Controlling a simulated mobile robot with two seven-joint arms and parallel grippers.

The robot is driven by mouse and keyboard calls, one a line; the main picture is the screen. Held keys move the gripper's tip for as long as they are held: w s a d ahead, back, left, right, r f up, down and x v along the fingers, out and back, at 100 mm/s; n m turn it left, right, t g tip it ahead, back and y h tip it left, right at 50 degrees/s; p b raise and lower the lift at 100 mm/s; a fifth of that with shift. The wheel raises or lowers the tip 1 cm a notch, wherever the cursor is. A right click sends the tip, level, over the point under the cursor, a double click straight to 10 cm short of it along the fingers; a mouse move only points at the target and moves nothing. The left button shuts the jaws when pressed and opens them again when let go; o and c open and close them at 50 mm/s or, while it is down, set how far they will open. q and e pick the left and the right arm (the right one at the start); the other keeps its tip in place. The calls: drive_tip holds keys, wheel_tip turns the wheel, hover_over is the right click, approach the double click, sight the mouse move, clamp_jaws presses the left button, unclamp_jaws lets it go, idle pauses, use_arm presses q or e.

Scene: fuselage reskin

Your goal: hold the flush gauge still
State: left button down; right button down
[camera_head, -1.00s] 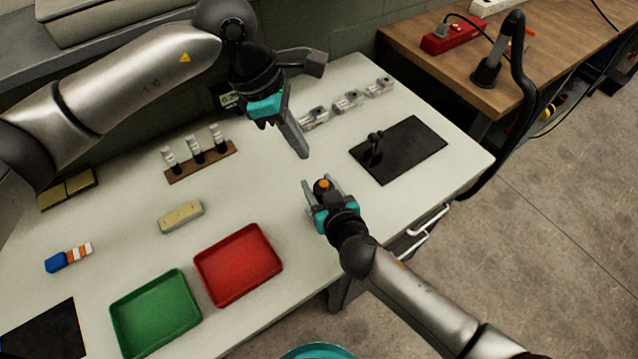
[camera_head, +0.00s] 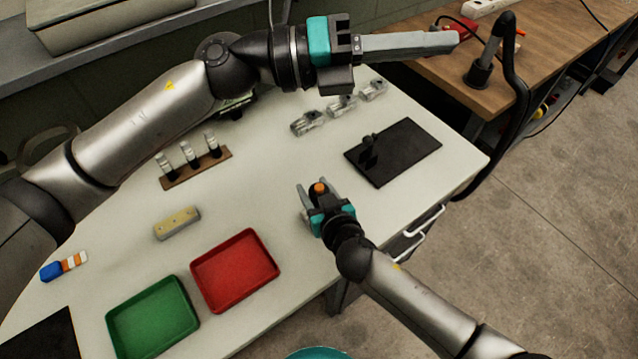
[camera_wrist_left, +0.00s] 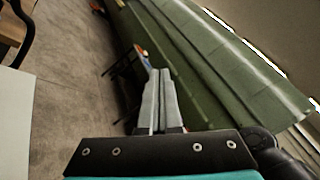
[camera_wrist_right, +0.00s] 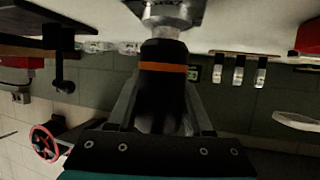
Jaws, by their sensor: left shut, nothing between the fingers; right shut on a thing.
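The flush gauge appears to be the black cylinder with an orange band (camera_wrist_right: 163,90) and a metal end in the right wrist view. In the head view its orange part (camera_head: 319,188) shows between the fingers of my right gripper (camera_head: 318,193). My left gripper (camera_head: 455,42) is shut and empty, raised above the back of the table and pointing right. Its closed fingers (camera_wrist_left: 159,90) also show in the left wrist view.
A black mat (camera_head: 415,145) with a small black stand (camera_head: 368,151) lies to the right. Metal blocks (camera_head: 307,122) line the back. A red tray (camera_head: 235,270), a green tray (camera_head: 153,318), a wooden rack (camera_head: 197,170) and a yellowish block (camera_head: 177,223) are left. The table centre is clear.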

use_arm(q)
drive_tip(key=w+a+r+n+t+h, duration=0.1)
drive_tip(key=w+a+r+n+t, duration=0.4)
drive_tip(key=n+t, duration=0.75)
drive_tip(key=w+a+f+n+t+y, duration=0.35)
drive_tip(key=w+n+y, duration=0.35)
drive_tip(key=n, duration=1.1)
drive_tip(key=n+g+y, duration=0.7)
drive_tip(key=n+g, duration=0.2)
drive_tip(key=n, duration=0.3)
hover_over(319, 188)
wheel_tip(319, 188, down, 19)
drive_tip(key=shift+s+a+f+g, duration=0.3)
drive_tip(key=shift+s+f+g, duration=0.1)
drive_tip(key=shift+f, duration=0.05)
drive_tip(key=shift+f, duration=4.4)
drive_tip(key=shift+f, duration=0.15)
